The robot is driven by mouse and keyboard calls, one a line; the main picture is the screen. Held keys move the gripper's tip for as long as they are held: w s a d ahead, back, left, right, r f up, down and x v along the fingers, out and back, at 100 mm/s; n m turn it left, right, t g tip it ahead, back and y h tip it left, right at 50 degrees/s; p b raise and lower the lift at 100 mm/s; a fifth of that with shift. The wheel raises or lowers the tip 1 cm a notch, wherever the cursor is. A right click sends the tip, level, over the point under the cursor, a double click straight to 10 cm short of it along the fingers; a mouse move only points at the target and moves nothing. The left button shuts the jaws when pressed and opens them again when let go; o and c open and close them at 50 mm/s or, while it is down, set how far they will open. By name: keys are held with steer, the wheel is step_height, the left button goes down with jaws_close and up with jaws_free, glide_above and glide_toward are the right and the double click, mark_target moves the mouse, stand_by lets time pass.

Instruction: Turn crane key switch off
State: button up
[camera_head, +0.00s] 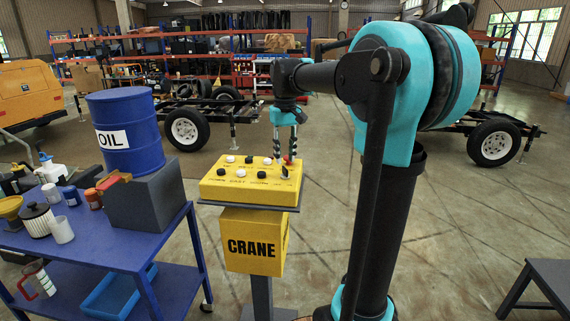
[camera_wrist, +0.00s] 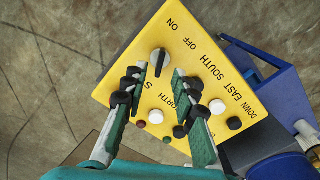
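The yellow crane control box (camera_head: 222,187) stands on a pedestal with a black CRANE label, and its button panel (camera_wrist: 120,85) fills the middle of the wrist view. The key switch (camera_wrist: 158,61) is a small dark and pale knob near one panel edge, by the ON and OFF lettering. It also shows at the right end of the box in the head view (camera_head: 285,172). My gripper (camera_wrist: 159,70) is open, with one fingertip on each side of the switch and visible gaps. In the head view my gripper (camera_head: 284,157) points down over the box's right end. Contact cannot be told.
Black and white buttons (camera_wrist: 217,106) sit beside the fingers on the panel. A blue table (camera_head: 100,245) with a blue OIL drum (camera_head: 125,150) and small containers stands left of the box. A dark stool (camera_head: 550,285) is at lower right. Floor between is clear.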

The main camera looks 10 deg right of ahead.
mark_target(285, 168)
step_height(285, 168, up, 8)
stand_by(0.5)
